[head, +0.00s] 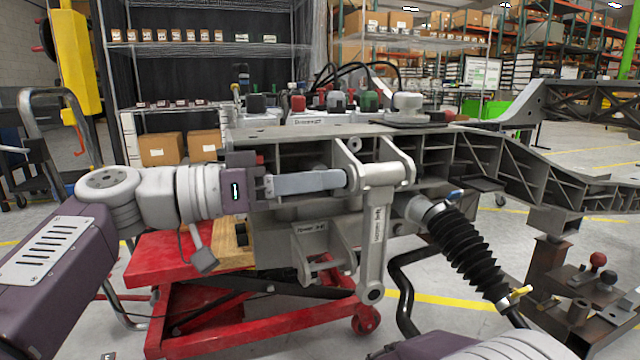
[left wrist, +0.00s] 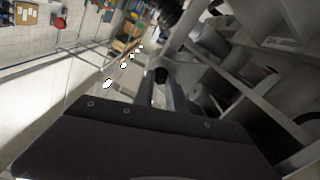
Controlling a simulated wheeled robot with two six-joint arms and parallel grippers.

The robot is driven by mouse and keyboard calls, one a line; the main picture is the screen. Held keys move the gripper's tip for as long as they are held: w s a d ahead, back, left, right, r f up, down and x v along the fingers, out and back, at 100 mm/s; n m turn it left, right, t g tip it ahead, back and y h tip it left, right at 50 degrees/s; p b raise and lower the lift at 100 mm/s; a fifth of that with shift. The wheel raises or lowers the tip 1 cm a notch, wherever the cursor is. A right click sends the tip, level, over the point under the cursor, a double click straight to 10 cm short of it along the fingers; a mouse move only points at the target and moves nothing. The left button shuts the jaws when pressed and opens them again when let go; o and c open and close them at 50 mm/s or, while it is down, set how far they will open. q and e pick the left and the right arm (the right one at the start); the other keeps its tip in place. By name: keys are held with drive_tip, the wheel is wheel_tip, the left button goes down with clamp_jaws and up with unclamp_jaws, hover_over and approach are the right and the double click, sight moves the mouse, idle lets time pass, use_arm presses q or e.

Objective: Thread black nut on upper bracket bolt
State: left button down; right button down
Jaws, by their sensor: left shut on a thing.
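My left gripper (head: 345,180) reaches in from the left. Its fingers lie level, with their tips at the left side of the grey upper bracket (head: 380,170) on the chassis. In the left wrist view, the left gripper's fingers (left wrist: 161,80) are close together and shut on a small dark piece, the black nut (left wrist: 160,74), at their tips. The nut does not show clearly in the head view. The upper bracket's bolt cannot be made out, so I cannot tell whether nut and bolt touch. My right gripper is out of view.
The grey chassis frame (head: 480,165) runs across the middle and right. A black ribbed hose (head: 468,245) hangs right of the bracket. A red lift cart (head: 180,265) stands below at left. A lower bracket (head: 318,245) sits under the left fingers.

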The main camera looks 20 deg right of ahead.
use_arm(q)
drive_tip(key=m, duration=0.5)
drive_tip(key=shift+d, duration=0.1)
drive_tip(key=m, duration=0.7)
drive_tip(key=shift+s, duration=0.1)
drive_tip(key=c, duration=1.3)
unclamp_jaws()
drive_tip(key=a, duration=0.9)
drive_tip(key=shift+s, duration=0.15)
